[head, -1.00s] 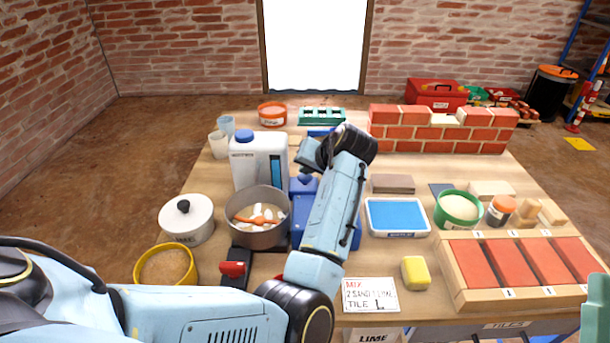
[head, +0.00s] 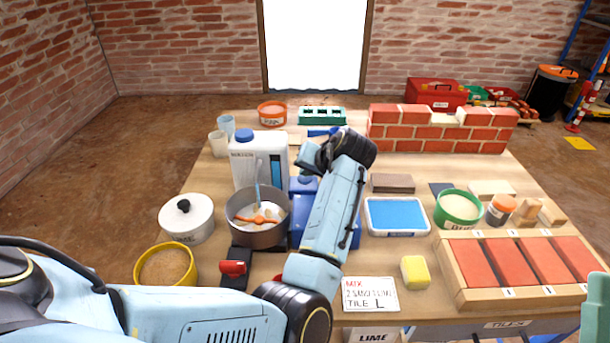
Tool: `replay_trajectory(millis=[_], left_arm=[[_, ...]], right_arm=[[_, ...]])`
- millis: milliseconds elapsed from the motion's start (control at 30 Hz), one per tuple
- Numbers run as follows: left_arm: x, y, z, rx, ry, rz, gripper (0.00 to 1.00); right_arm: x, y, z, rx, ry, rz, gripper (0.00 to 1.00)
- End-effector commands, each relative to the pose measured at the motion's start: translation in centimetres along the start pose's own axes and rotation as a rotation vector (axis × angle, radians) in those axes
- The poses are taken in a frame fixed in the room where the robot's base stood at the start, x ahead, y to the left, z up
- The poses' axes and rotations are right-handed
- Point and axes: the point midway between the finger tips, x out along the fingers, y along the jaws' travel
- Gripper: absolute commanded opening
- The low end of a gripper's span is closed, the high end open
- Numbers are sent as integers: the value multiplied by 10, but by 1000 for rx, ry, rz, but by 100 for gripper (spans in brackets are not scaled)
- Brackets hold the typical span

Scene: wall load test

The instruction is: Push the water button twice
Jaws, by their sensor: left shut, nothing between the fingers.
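The white water container (head: 245,165) with a blue cap and a blue level strip stands at the back left of the table. A thin pale blue stream (head: 258,172) runs down its front into the grey pot (head: 240,236). The pot holds white pieces and an orange stirrer. My left gripper (head: 304,164) is shut and empty, just right of the container's level strip. I cannot make out the water button, nor whether the gripper touches it. My right gripper is not in view.
A blue device (head: 300,212) stands right of the pot, partly behind my left arm. A red switch (head: 233,267), yellow bowl (head: 150,255) and lidded white pot (head: 190,225) are nearby. A blue tray (head: 397,216), yellow sponge (head: 415,271) and brick wall (head: 440,133) lie to the right.

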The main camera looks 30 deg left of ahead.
Motion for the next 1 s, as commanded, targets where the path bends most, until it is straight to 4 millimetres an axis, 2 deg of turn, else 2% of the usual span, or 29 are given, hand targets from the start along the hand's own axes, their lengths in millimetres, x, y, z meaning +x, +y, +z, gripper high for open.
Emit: replay_trajectory(millis=[567,1000], left_arm=[[2,1,2,1,-4,0,0],[-11,-9,-8,2,-3,0,0]], right_arm=[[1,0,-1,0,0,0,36],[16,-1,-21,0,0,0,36]])
